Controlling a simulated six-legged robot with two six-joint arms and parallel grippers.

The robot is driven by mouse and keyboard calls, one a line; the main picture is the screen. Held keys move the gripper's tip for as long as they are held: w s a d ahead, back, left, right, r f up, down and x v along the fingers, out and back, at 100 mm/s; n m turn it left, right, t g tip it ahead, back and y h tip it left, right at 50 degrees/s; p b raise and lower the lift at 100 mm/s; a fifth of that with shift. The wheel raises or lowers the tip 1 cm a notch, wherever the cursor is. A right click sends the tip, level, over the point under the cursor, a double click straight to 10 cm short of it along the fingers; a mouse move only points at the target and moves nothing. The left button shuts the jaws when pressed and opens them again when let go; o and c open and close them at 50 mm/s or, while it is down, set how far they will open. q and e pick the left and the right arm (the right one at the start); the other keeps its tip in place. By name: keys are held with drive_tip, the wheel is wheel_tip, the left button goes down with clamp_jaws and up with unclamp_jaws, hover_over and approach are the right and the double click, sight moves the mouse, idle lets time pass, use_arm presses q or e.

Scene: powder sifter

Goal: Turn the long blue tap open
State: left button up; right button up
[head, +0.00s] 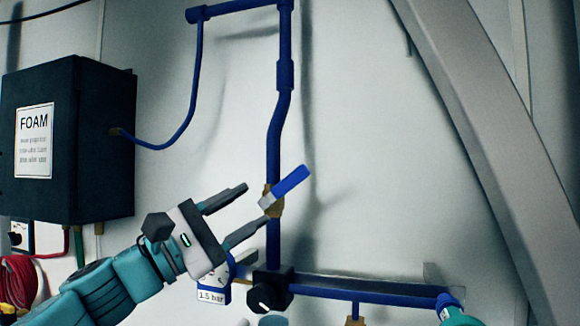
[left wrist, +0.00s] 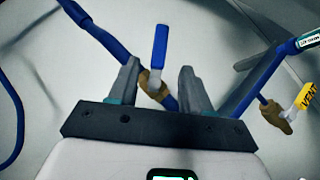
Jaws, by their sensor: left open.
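The long blue tap handle (head: 291,184) sits on a brass valve body (head: 274,205) on the vertical blue pipe. It slants up and to the right, at an angle to the pipe. In the left wrist view the blue handle (left wrist: 160,46) stands up from the brass body (left wrist: 152,86). My left gripper (head: 256,205) is open, just left of the valve in the head view. In the left wrist view its fingers (left wrist: 159,74) are spread, with the lower handle showing between them. I cannot tell whether a finger touches the tap. My right gripper is not recognisable in either view.
A black FOAM box (head: 70,140) hangs on the left wall. Below the tap are a black knob (head: 262,298), a gauge marked 1.5 bar (head: 212,292) and a horizontal blue pipe (head: 390,295). A yellow VENT handle (left wrist: 304,97) shows right. A grey beam (head: 490,140) slants at right.

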sight(289, 183)
use_arm(q)
drive_tip(key=p+x, duration=0.5)
drive_tip(key=x, duration=0.4)
drive_tip(key=shift+r, duration=0.15)
drive_tip(key=shift+w+d+r+p, duration=0.1)
drive_tip(key=shift+d+p, duration=0.15)
drive_tip(key=shift+p, duration=0.05)
drive_tip(key=shift+d, duration=0.25)
drive_tip(key=shift+a, duration=0.15)
drive_tip(key=shift+w, duration=0.1)
clamp_jaws()
